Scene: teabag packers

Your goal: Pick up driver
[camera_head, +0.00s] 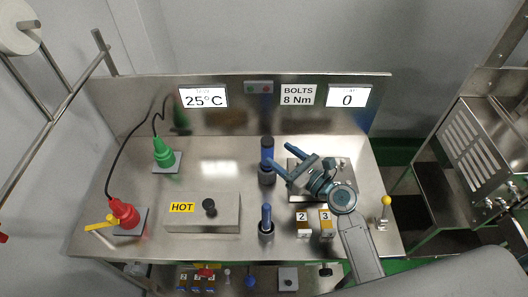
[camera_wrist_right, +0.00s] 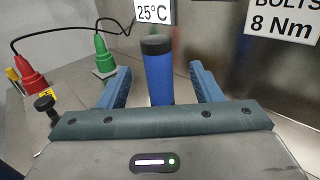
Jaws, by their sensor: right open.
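The driver, a blue cylinder with a dark top (camera_head: 267,146), stands upright on the steel bench with a dark lower part below it. My right gripper (camera_head: 279,156) is open beside it, with its fingers pointing left toward it. In the right wrist view the blue driver (camera_wrist_right: 158,75) stands between the two open blue fingers, with a gap visible on each side. Its lower end is hidden behind the gripper body there. My left gripper is not in view.
A shorter blue-handled tool (camera_head: 266,216) stands nearer the front. A box marked HOT (camera_head: 190,222) is to its left. White-faced blocks marked 2 (camera_head: 303,218) and 3 (camera_head: 325,217) sit near my right arm. Green (camera_head: 163,154) and red (camera_head: 123,213) corded tools stand at left.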

